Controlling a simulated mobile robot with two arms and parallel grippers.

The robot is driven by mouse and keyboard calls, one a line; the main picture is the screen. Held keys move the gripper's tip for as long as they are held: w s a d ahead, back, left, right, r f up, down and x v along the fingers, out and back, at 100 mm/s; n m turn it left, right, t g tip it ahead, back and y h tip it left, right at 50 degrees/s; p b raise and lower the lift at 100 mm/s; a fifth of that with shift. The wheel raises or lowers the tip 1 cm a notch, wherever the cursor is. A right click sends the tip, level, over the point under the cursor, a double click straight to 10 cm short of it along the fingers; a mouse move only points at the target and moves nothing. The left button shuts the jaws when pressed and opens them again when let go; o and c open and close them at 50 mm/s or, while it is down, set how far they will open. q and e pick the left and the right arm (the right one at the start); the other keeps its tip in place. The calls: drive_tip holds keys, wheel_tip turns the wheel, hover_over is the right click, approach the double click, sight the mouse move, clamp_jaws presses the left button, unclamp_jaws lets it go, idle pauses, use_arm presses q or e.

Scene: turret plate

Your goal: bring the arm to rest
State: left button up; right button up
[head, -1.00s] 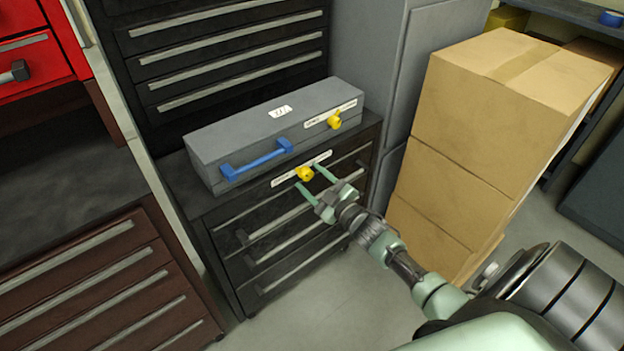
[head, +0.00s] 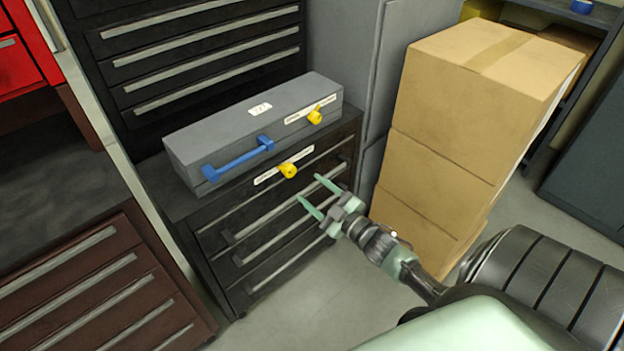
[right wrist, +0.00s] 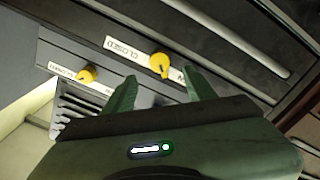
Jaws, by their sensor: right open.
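My right gripper (head: 310,192) is open and empty in the head view, in front of the dark drawer cabinet (head: 215,245). Its fingers point toward the cabinet front, below and right of the lower yellow knob (head: 288,170), and are apart from it. In the right wrist view the open fingers (right wrist: 160,92) show with the same knob (right wrist: 160,63) beyond them, beside a label reading CLOSED. A second yellow knob (head: 315,117) is on the grey box (head: 240,125) on top of the cabinet. My left gripper is not in view.
The grey box has a blue handle (head: 238,158). A brown drawer unit (head: 95,290) is at the lower left and a red cabinet (head: 22,55) at the upper left. Bare floor (head: 300,310) lies in front of the dark cabinet.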

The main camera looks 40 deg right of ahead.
drive_tip(key=shift+f, duration=0.1)
drive_tip(key=s+a+f+m+g+h+p, duration=0.1)
drive_tip(key=s+a+f+m+g, duration=0.15)
drive_tip(key=s+f, duration=0.55)
drive_tip(key=s+a+f+m+g, duration=0.1)
drive_tip(key=s+f+g, duration=0.25)
drive_tip(key=f, duration=0.85)
drive_tip(key=s+a+f+m+g+h+p, duration=0.1)
drive_tip(key=s+f+g, duration=0.3)
drive_tip(key=f, duration=0.6)
drive_tip(key=s+a+f+g, duration=0.2)
drive_tip(key=s+a+f, duration=0.1)
drive_tip(key=s, duration=0.6)
drive_tip(key=s+a+f+m+g, duration=0.1)
drive_tip(key=s+a+f, duration=0.3)
drive_tip(key=s, duration=0.6)
drive_tip(key=s+a+f+g, duration=0.3)
drive_tip(key=s+f+g, duration=0.1)
drive_tip(key=s, duration=0.5)
drive_tip(key=shift+s+a+f+y+p, duration=0.15)
drive_tip(key=shift+s+f+y+p, duration=0.3)
drive_tip(key=shift+f, duration=0.45)
drive_tip(key=shift+w, duration=0.1)
